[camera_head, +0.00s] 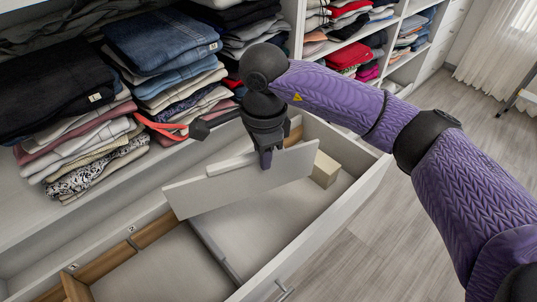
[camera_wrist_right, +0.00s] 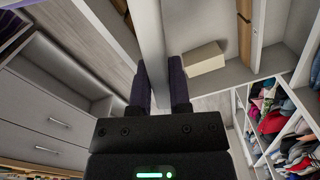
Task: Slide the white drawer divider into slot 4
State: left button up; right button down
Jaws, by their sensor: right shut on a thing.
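The white drawer divider (camera_head: 225,187) is a flat pale panel held above the open drawer (camera_head: 320,222), slightly tilted in the head view. My right gripper (camera_head: 266,158) is shut on its upper edge, near the middle of its length. In the right wrist view the divider (camera_wrist_right: 152,40) runs up from between the fingers (camera_wrist_right: 160,85). Small number tags (camera_head: 131,229) mark the wooden slot rail along the drawer's left side; they are too small to read surely. I cannot tell which one marks slot 4. The divider hides part of the rail. My left gripper is not in view.
A pale box (camera_head: 325,169) stands in the drawer's far right corner. Another thin partition (camera_head: 215,250) crosses the drawer floor. Folded clothes (camera_head: 80,150) fill the shelf behind.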

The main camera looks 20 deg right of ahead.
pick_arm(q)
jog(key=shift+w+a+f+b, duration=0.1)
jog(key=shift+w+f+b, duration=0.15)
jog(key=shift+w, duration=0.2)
pick_arm(e)
notch_tip(320, 180, down, 8)
jog(key=w+m, duration=0.2)
jog(key=m, duration=1.2)
jog(key=shift+d, duration=0.35)
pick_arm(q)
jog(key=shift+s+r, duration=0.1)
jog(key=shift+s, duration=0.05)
pick_arm(e)
jog(key=shift+r, duration=0.1)
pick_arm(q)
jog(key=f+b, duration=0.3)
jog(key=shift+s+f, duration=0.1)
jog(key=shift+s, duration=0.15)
pick_arm(e)
notch_tip(320, 180, down, 6)
jog(key=shift+r, duration=0.1)
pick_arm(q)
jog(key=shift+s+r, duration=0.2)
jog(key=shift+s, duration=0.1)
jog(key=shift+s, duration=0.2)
